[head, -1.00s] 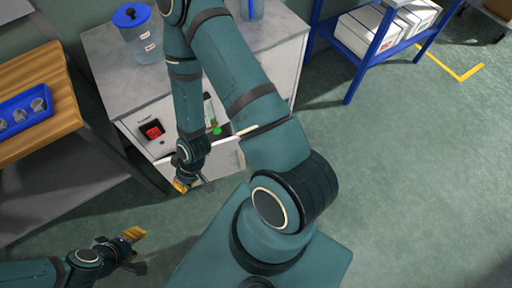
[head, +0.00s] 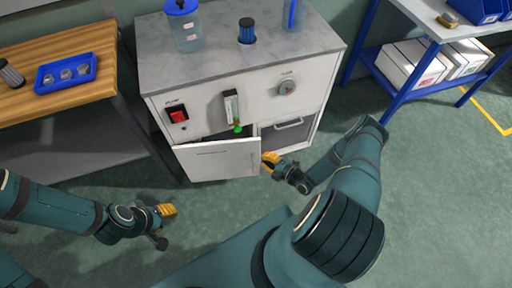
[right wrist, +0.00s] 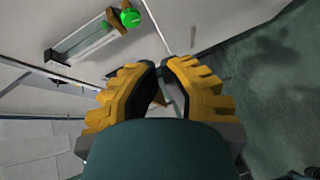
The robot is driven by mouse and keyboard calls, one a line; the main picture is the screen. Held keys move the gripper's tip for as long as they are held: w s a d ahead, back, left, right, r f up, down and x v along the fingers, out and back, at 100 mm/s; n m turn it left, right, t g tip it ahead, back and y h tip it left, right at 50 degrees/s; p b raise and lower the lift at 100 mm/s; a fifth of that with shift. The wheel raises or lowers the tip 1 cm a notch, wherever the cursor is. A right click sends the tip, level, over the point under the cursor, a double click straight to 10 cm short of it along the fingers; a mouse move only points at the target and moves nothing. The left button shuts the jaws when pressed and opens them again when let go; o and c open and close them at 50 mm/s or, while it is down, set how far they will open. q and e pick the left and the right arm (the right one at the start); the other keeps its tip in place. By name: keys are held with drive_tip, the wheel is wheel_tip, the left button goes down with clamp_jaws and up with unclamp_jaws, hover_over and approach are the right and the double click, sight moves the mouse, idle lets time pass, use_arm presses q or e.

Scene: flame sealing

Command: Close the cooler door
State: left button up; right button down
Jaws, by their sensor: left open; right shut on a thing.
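The cooler door (head: 212,162) is a white panel low on the front of a white cabinet (head: 205,110). It stands ajar, with a dark gap above its top edge. My right gripper (head: 268,160) is at the door's right edge, its yellow fingers shut on that edge. In the right wrist view the yellow fingers (right wrist: 162,68) meet at a thin pale edge; their grip is partly hidden by the gripper itself. My left gripper (head: 168,222) is open and empty above the floor, at the lower left, apart from the cabinet.
The cabinet front has a red switch (head: 178,116), a flow meter with green knob (head: 238,128) and a dial (head: 287,88). A recess with a handle (head: 289,124) is right of the door. A wooden bench (head: 60,95) stands left, a blue shelf (head: 398,100) right. Floor in front is clear.

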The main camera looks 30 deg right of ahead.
drive_tip(key=s+d+f+n+t, duration=0.1)
drive_tip(key=s+f+n, duration=0.1)
drive_tip(key=s+n, duration=0.15)
drive_tip(key=b, duration=0.1)
approach(248, 141)
drive_tip(key=w+a, duration=0.2)
drive_tip(key=a, duration=0.2)
drive_tip(key=w, duration=0.1)
drive_tip(key=w+d+f+b, duration=0.1)
drive_tip(key=w, duration=0.1)
drive_tip(key=shift+d, duration=0.2)
drive_tip(key=shift+w+d+r, duration=0.1)
drive_tip(key=shift+w+d, duration=0.2)
drive_tip(key=shift+w, duration=0.2)
drive_tip(key=shift+w+m, duration=0.1)
drive_tip(key=shift+m, duration=0.15)
